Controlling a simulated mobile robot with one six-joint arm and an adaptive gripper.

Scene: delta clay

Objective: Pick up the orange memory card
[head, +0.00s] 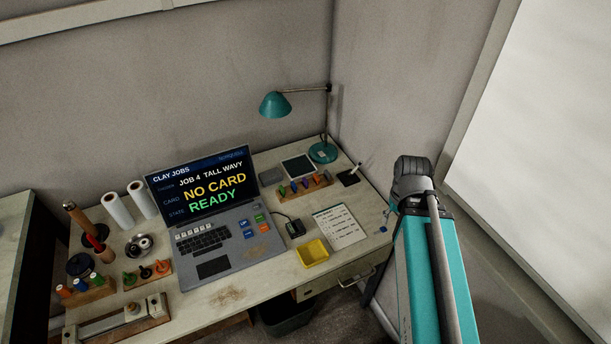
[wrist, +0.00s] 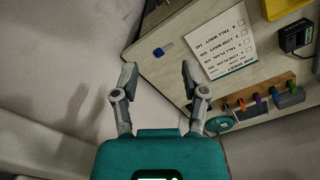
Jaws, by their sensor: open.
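The orange memory card (head: 317,180) appears to be the small orange piece standing in a wooden rack (head: 306,193) at the back right of the desk, beside purple, blue and green ones. In the wrist view the orange card (wrist: 241,104) is near the left part of the rack (wrist: 262,93), to the right of my gripper. My gripper (wrist: 159,68) is open and empty, over the desk's edge and apart from the rack. The head view shows my teal arm at right, but I cannot make out the fingers there.
The laptop (head: 213,268) reads "NO CARD READY". A paper checklist (head: 340,226), a yellow tray (head: 313,253) and a black card reader (head: 289,225) lie in front of the rack. A teal lamp (head: 322,152) stands behind it, near the wall. A small blue item (wrist: 167,45) lies near the desk edge.

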